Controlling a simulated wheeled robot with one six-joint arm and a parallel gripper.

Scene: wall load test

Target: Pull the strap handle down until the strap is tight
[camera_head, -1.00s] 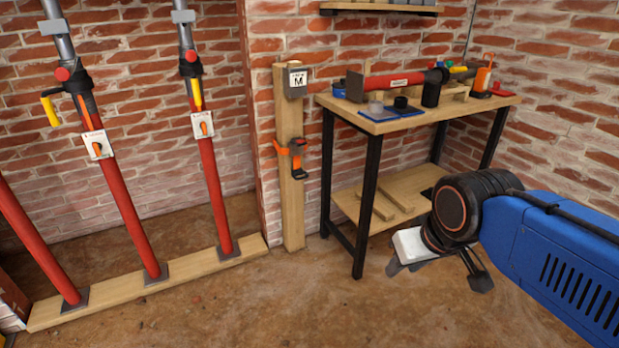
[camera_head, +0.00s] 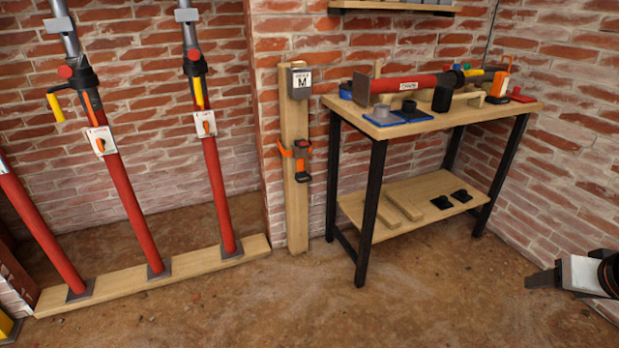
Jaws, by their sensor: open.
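The orange strap (camera_head: 285,150) goes around the wooden post against the brick wall, a little left of the workbench. Its black and orange handle (camera_head: 303,162) hangs on the front right side of the post. At this size I cannot tell how tight the strap is. My gripper (camera_head: 535,281) is at the lower right, well apart from the post, with dark fingers and a pale body. It is open and I see nothing between the fingers. Part of it is cut off by the right edge.
The workbench (camera_head: 440,117) with tools stands between the post and my gripper. Red props (camera_head: 218,190) stand on a floor beam (camera_head: 190,272) at left. The floor in front is clear.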

